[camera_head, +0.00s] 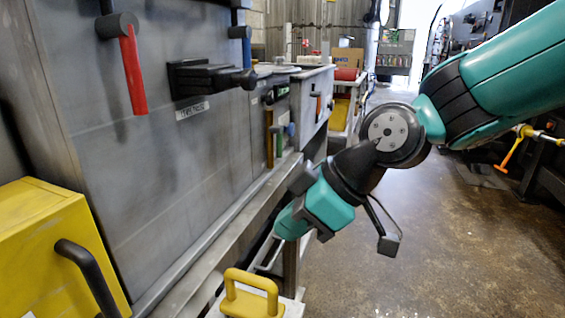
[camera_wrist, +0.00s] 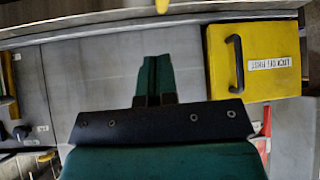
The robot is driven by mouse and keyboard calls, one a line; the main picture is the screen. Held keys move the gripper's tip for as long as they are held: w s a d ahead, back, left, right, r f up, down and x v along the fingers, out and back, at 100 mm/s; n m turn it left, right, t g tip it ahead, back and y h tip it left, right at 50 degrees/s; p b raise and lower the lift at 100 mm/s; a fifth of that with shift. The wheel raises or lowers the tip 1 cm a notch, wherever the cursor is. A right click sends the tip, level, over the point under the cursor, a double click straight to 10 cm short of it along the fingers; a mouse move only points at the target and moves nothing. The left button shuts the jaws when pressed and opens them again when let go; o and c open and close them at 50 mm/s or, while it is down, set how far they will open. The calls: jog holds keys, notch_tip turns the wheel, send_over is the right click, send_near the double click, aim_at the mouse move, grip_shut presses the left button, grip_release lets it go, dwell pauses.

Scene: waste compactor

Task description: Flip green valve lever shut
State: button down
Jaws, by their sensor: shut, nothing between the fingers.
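My gripper (camera_head: 280,228) is teal, low in front of the wall and apart from those levers. In the wrist view, the gripper (camera_wrist: 154,72) shows shut and empty, its green fingers together before the grey panel.
A red lever (camera_head: 132,70) and a blue lever (camera_head: 246,50) hang on the grey wall, with a black handle (camera_head: 208,77) between. A yellow box (camera_head: 55,250) stands at left, and a yellow handle (camera_head: 250,285) below. Floor at right (camera_head: 430,240) is clear.

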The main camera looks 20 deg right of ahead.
jog(key=w+d+f+n+t+y+b, duration=0.1)
jog(key=w+f+n+t+b, duration=0.15)
jog(key=w, duration=0.55)
jog(key=w+d+f+n+t+y+b, duration=0.15)
jog(key=w+n+t, duration=0.25)
jog(key=w, duration=0.4)
jog(key=w+d+f+n+t+h+b, duration=0.1)
jog(key=w+d+n+t+h+b, duration=0.1)
jog(key=w+d+t, duration=0.4)
jog(key=shift+w+d+f+n+t+h+b, duration=0.3)
jog(key=shift+w+d+h, duration=0.55)
jog(key=shift+w+d, duration=0.35)
jog(key=shift+a, duration=0.1)
jog(key=w+d+p+x, duration=0.1)
jog(key=p+x, duration=0.3)
jog(key=x, duration=0.9)
jog(key=shift+d, duration=0.85)
